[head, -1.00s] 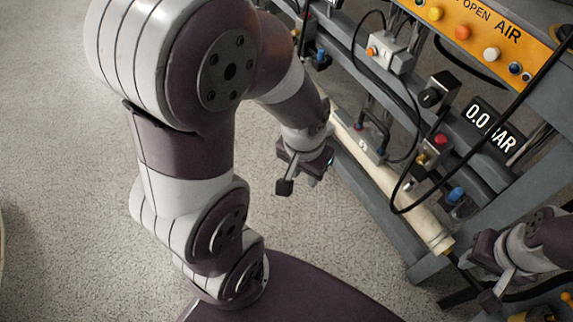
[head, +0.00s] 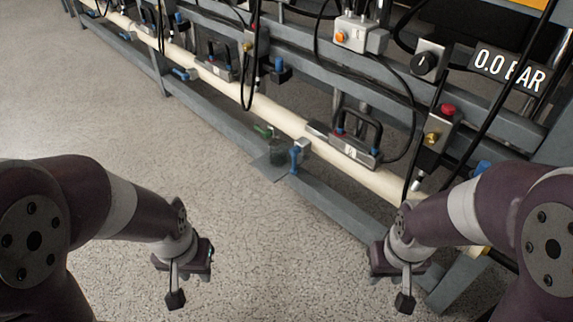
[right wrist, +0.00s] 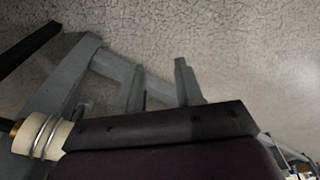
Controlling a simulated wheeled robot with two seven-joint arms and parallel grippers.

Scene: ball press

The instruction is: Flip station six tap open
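Along a cream pipe (head: 262,108) low on the grey frame sit several small taps. A blue-handled tap (head: 296,156) stands near the middle of the head view, with a green-handled one (head: 263,131) just left of it. Another blue-handled tap (head: 186,73) is further up-left. I cannot read which one is station six. My left gripper (head: 178,290) hangs over the floor, apart from the frame; its opening is unclear. My right gripper (head: 402,292) is below the pipe's near end.
A 0.0 BAR display (head: 510,70) and a black knob (head: 424,63) are at upper right. A valve block with a red button (head: 440,125) and a clamp with a black handle (head: 352,140) stand close to the pipe. Black hoses hang in front. The floor (head: 120,130) at left is clear.

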